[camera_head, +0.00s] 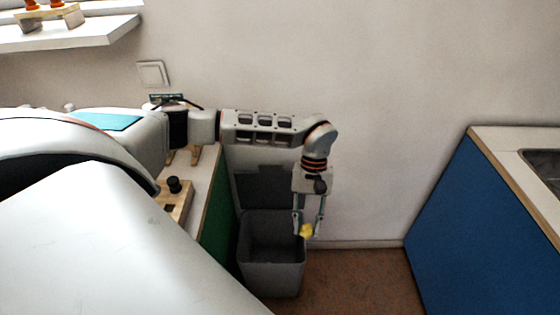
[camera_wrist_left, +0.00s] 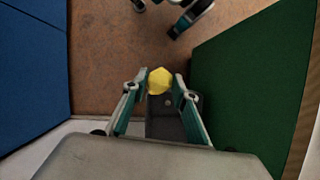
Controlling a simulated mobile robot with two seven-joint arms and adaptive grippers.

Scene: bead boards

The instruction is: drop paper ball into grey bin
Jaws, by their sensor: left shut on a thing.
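The paper ball is yellow and faceted; in the head view the ball (camera_head: 306,231) is between the fingertips of my left gripper (camera_head: 307,229). In the left wrist view the ball (camera_wrist_left: 159,80) is pinched between the two fingers of the left gripper (camera_wrist_left: 160,84), which point down in the head view. The grey bin (camera_head: 272,281) stands on the floor, open at the top. In the head view the ball overlaps the bin's right rim; its height above the rim is hard to tell.
A green-sided counter (camera_head: 220,220) stands left of the bin, with a wooden board with a black knob (camera_head: 176,203) on top. A blue cabinet (camera_head: 480,225) with a sink stands at right. Bare brown floor (camera_head: 358,280) lies between. The wall is behind.

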